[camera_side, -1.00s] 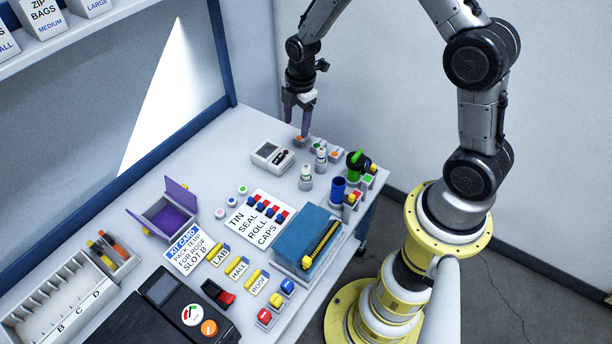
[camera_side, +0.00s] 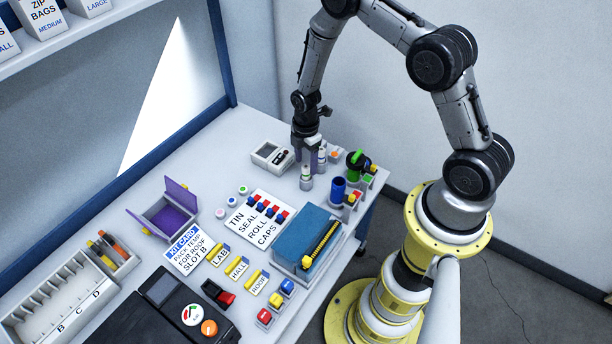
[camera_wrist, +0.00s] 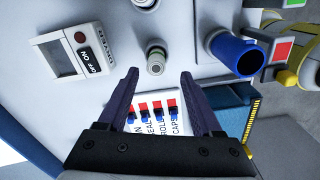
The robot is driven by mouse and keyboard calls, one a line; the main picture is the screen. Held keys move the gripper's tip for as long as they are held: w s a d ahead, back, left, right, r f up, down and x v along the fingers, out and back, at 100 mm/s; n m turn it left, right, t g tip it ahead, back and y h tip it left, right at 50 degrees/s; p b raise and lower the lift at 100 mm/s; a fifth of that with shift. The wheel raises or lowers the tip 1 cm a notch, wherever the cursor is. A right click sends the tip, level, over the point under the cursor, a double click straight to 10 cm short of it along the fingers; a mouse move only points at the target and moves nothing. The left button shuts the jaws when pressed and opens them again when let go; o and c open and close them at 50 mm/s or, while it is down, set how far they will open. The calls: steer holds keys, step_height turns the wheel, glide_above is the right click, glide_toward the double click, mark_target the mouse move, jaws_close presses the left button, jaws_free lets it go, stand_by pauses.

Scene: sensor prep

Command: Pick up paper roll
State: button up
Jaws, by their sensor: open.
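No item is plainly marked as a paper roll, and I cannot tell for sure which one it is. A small white upright cylinder with a green band (camera_side: 306,178) stands on the table near the back right; it also shows in the wrist view (camera_wrist: 156,60). My gripper (camera_side: 309,158) is low over the table by this cylinder. In the wrist view my open, empty gripper (camera_wrist: 160,75) has its two purple fingers spread, with the cylinder beyond the fingertips and roughly between them. A card (camera_side: 259,219) reading TIN, SEAL, ROLL, CAPS lies nearby.
A blue box (camera_side: 308,236) and an open purple-lined box (camera_side: 166,216) are nearer. Small round pieces (camera_side: 231,204) lie left of the card.

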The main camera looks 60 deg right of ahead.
mark_target(306, 166)
steer(key=shift+w+d+f, duration=0.1)
steer(key=shift+d+f, duration=0.05)
steer(key=shift+f, duration=0.95)
steer(key=shift+w+d+f, duration=0.1)
steer(key=shift+d+f, duration=0.05)
steer(key=shift+f, duration=0.9)
jaws_close()
